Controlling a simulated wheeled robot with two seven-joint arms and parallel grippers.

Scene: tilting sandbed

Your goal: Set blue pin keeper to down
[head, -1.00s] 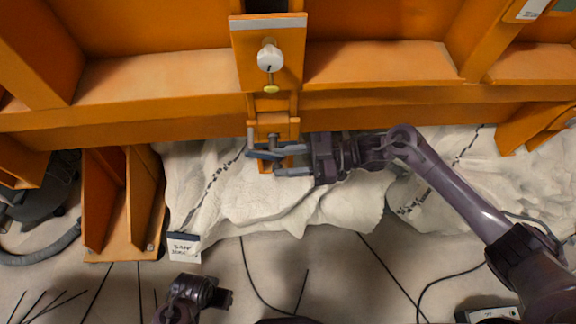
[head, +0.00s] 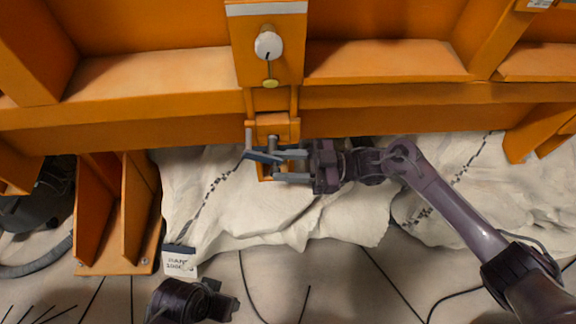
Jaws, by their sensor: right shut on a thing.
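The blue pin keeper (head: 264,157) is a small blue-grey bar on the orange bracket (head: 273,128) below the beam. It lies roughly level, with a slight slant, and a grey pin end (head: 249,140) stands at its left. My right gripper (head: 281,166) reaches in from the right at the bracket. Its two grey fingers are on either side of a small gap, shut on the keeper; the exact contact is partly hidden by the fingers. Part of my left arm shows at the bottom left, but its gripper is out of view.
A large orange frame (head: 150,75) fills the top, with a white knob (head: 268,45) and a yellow disc (head: 270,84) above the bracket. A white tag (head: 179,262) and an orange stand (head: 110,215) are at the left. Cables cross the floor.

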